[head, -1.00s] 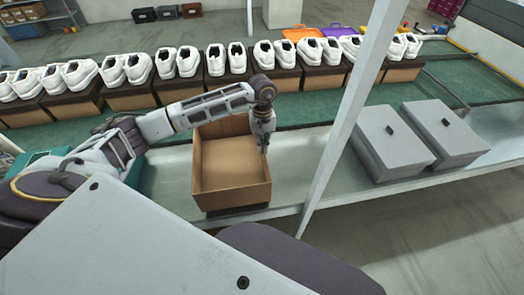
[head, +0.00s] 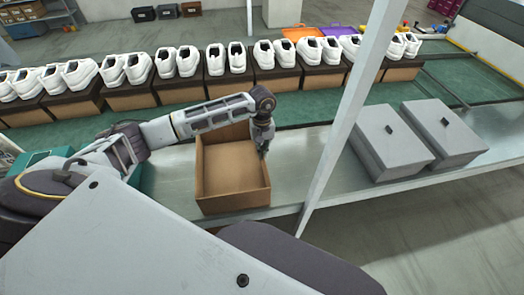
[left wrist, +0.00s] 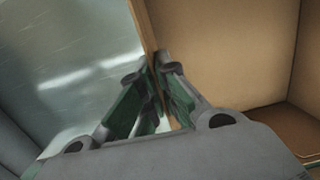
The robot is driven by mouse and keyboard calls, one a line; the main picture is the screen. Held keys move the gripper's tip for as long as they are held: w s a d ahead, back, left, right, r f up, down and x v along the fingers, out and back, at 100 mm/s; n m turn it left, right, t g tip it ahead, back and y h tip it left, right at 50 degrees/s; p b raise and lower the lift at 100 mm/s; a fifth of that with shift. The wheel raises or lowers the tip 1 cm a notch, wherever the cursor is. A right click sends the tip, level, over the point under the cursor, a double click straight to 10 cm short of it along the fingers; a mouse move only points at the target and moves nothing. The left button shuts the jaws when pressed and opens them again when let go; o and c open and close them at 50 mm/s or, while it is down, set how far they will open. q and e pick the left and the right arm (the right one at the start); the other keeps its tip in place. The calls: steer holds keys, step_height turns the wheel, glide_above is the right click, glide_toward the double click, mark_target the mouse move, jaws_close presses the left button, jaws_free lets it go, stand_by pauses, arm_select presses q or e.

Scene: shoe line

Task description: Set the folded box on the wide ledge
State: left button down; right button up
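The folded box (head: 235,200) is an open brown cardboard box with a raised back flap. It rests on or just above the grey metal ledge (head: 292,165), close to its front edge; I cannot tell whether it fully bears on it. My left gripper (head: 264,153) points down at the box's right wall. In the left wrist view, the fingers (left wrist: 156,72) are closed around the thin edge of the box wall (left wrist: 220,50), one on each side. My right gripper is not in view.
A slanted grey post (head: 345,115) stands just right of the box. Two grey lidded boxes (head: 392,148) (head: 446,138) sit on the ledge further right. Behind, a row of white shoes on boxes (head: 180,88) stands on a green belt (head: 60,137).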

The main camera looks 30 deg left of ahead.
arm_select(q)
steer(key=c, duration=2.2)
jaws_free()
steer(key=shift+f, duration=0.15)
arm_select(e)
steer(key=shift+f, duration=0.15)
arm_select(q)
steer(key=o, duration=0.5)
steer(key=shift+o, duration=0.3)
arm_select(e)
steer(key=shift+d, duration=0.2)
arm_select(q)
step_height(320, 180, up, 12)
steer(key=w+b, duration=0.1)
steer(key=shift+w+a+b, duration=0.15)
steer(key=shift+a+b, duration=0.15)
steer(key=shift+b, duration=0.05)
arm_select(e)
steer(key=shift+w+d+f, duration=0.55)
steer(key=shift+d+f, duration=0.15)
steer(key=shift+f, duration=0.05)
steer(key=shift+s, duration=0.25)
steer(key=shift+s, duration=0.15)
